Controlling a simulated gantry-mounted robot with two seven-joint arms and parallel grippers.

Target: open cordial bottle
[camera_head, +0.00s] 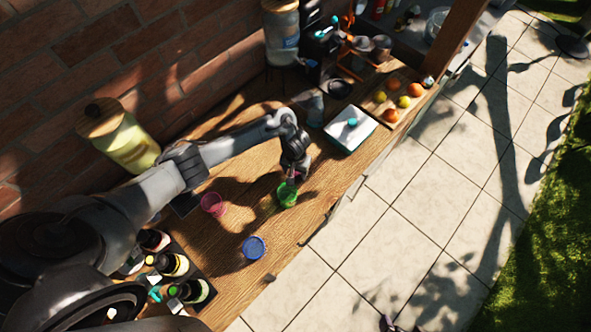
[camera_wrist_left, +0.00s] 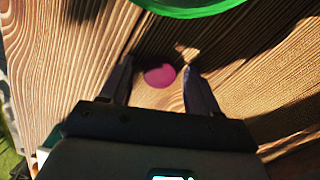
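Several dark bottles with labels (camera_head: 174,264) stand in a dark holder at the lower left in the head view; I cannot tell which one is cordial. My left gripper (camera_head: 295,176) is far to their right, low over the table beside the green cup (camera_head: 287,195). In the left wrist view its two fingers (camera_wrist_left: 160,82) are apart, with gaps on both sides of a small magenta disc (camera_wrist_left: 160,76). I cannot tell whether the disc lies on the wood. The green cup's rim (camera_wrist_left: 185,8) shows at the top there. My right gripper is not in view.
A pink cup (camera_head: 212,204) and a blue cup (camera_head: 254,247) stand on the wooden table. A white board (camera_head: 350,130) and a tray of fruit (camera_head: 402,99) are at the back right. A yellow drink jar (camera_head: 128,146) stands by the brick wall. Bare wood lies between the cups.

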